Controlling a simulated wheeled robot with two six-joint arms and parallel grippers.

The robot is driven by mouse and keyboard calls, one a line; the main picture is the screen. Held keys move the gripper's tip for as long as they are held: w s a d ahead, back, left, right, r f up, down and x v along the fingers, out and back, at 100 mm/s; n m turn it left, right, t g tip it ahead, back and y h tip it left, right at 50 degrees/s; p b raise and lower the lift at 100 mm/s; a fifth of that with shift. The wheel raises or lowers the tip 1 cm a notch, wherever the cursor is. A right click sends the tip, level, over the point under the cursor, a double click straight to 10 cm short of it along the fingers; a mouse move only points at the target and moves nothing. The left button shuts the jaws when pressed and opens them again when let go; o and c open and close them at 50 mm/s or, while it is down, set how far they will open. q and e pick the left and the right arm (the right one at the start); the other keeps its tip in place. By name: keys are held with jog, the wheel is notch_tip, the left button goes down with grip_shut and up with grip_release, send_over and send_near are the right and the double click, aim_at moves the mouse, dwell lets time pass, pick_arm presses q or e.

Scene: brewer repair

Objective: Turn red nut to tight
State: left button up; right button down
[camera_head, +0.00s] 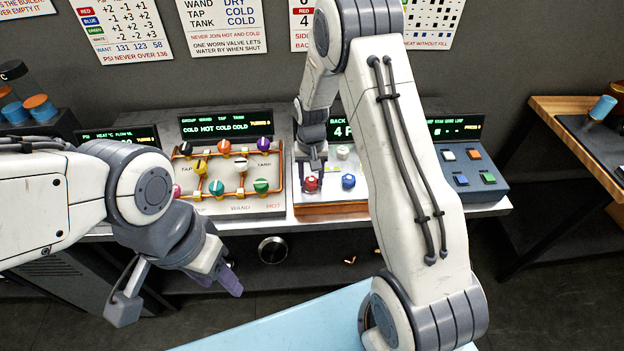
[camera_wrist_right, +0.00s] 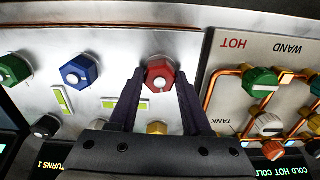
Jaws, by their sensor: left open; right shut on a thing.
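The red nut (camera_head: 311,183) is a hexagonal knob on the pale sloped panel at the bench front. In the right wrist view the red nut (camera_wrist_right: 160,76) sits between the tips of my right gripper (camera_wrist_right: 158,88), whose dark fingers are closed against its sides. In the head view my right gripper (camera_head: 311,163) reaches down to the nut from above. My left gripper (camera_head: 232,280) hangs at the lower left over the floor, away from the panel, with nothing seen in it.
A blue nut (camera_head: 348,181) is beside the red one, with a white knob (camera_head: 342,152) behind. To the left is a valve panel (camera_head: 240,207) with coloured knobs and copper pipes. On the right is a button box (camera_head: 470,170). A pale blue surface (camera_head: 290,330) is in front.

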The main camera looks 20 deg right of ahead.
aim_at(311, 180)
jog(key=shift+m, duration=1.1)
jog(key=shift+c, duration=1.8)
grip_release()
jog(key=shift+r, duration=0.1)
notch_tip(311, 180, up, 10)
jog(key=b, duration=0.3)
jog(key=shift+r, duration=0.15)
